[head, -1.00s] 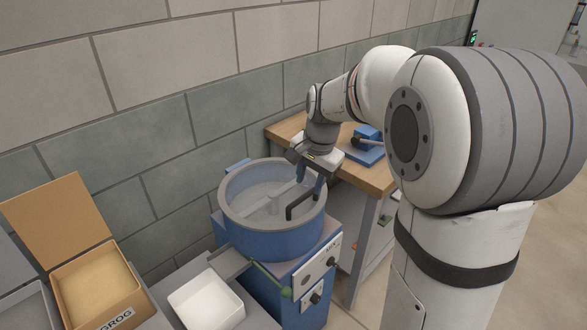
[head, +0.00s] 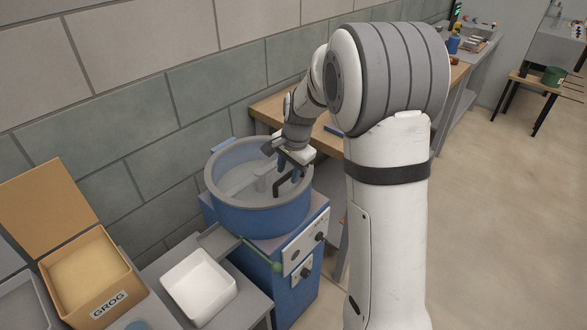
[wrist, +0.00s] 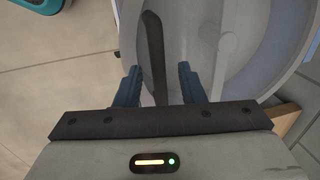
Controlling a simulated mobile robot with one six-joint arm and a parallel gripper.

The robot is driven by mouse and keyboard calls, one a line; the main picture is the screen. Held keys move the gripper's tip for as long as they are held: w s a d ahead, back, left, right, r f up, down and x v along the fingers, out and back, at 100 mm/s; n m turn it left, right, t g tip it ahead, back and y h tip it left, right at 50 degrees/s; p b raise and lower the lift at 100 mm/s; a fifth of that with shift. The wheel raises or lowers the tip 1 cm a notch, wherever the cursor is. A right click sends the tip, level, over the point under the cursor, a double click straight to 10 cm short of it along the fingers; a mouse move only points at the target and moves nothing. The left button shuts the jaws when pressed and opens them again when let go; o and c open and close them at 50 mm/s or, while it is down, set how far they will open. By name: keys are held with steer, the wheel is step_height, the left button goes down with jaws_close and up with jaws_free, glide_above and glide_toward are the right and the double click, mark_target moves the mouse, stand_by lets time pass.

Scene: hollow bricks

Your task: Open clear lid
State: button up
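The clear lid (head: 238,180) lies over the top of a round blue mixer drum (head: 262,218), with pale inner parts showing through it. A black bar handle (head: 279,187) stands on the lid's right side; it also shows in the wrist view as a dark upright bar (wrist: 154,45). My gripper (head: 287,172) is over the right part of the lid at this handle. In the wrist view its two blue fingers (wrist: 160,85) are apart, one on each side of the handle's near end. Whether either finger touches the handle I cannot tell.
A green-tipped lever (head: 262,255) sticks out at the drum's front. A white tray (head: 199,287) and a box marked GROG (head: 107,300) stand at the lower left. A block wall (head: 160,140) is close behind; a wooden bench (head: 268,108) stands behind my arm.

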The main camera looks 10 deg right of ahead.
steer(key=shift+c, duration=0.3)
jaws_close()
